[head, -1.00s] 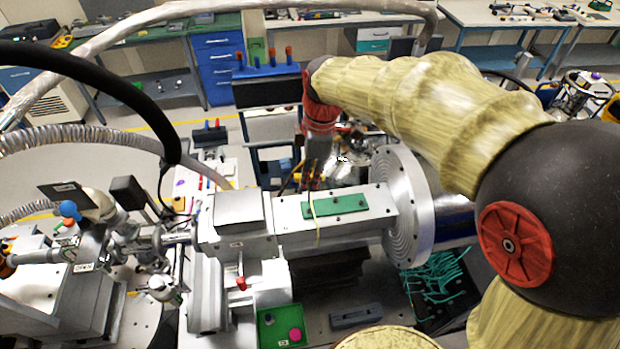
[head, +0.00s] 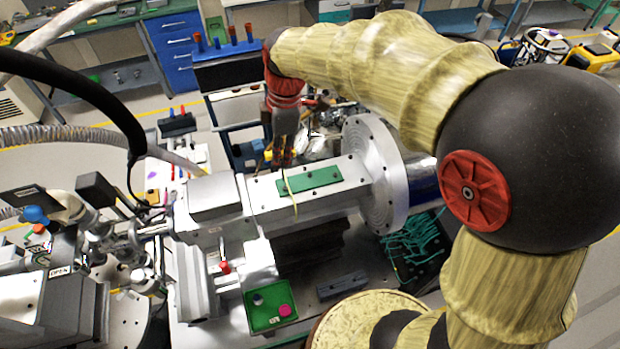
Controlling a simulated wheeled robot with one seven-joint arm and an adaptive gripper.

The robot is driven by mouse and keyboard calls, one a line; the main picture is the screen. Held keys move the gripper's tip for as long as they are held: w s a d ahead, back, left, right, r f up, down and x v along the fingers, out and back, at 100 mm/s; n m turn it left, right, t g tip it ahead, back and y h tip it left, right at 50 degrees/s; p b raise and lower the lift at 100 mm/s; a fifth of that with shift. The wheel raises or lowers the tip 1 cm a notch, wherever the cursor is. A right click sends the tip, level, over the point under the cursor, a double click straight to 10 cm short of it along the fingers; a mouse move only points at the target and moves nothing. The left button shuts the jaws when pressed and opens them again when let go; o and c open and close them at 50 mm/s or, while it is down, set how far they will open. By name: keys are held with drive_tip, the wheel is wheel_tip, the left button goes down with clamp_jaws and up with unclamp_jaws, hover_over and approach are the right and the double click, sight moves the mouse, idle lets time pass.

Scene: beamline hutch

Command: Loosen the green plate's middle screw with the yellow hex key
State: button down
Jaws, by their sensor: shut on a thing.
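The green plate (head: 316,179) lies on top of the long grey metal housing, with small dark screws on it that are hard to make out. My gripper (head: 286,163) points down at the far side of the plate's left end, shut on the yellow hex key (head: 291,196). The key shows as a thin yellow line that crosses the plate's left part and runs down past its near edge. I cannot tell whether the key touches a screw. The fingertips are small and partly blurred into the background.
A round bolted flange (head: 376,172) stands right of the plate. A grey block (head: 214,195) sits to its left. A green tray (head: 262,319) with a pink round piece lies in front. A black hose (head: 95,95) arches at the left.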

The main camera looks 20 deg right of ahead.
drive_tip(key=shift+d+r, duration=0.25)
drive_tip(key=w+d+r+m+p, duration=0.1)
drive_tip(key=w+d+r+p, duration=0.1)
drive_tip(key=d+r+p, duration=0.35)
wheel_tip(320, 180, down, 9)
drive_tip(key=d+m+b, duration=0.2)
drive_tip(key=m+b, duration=0.1)
drive_tip(key=shift+w+t, duration=0.25)
drive_tip(key=shift+t, duration=0.05)
idle(0.6)
drive_tip(key=shift+f, duration=0.1)
drive_tip(key=shift+m+h+b, duration=0.3)
drive_tip(key=shift+m, duration=1.7)
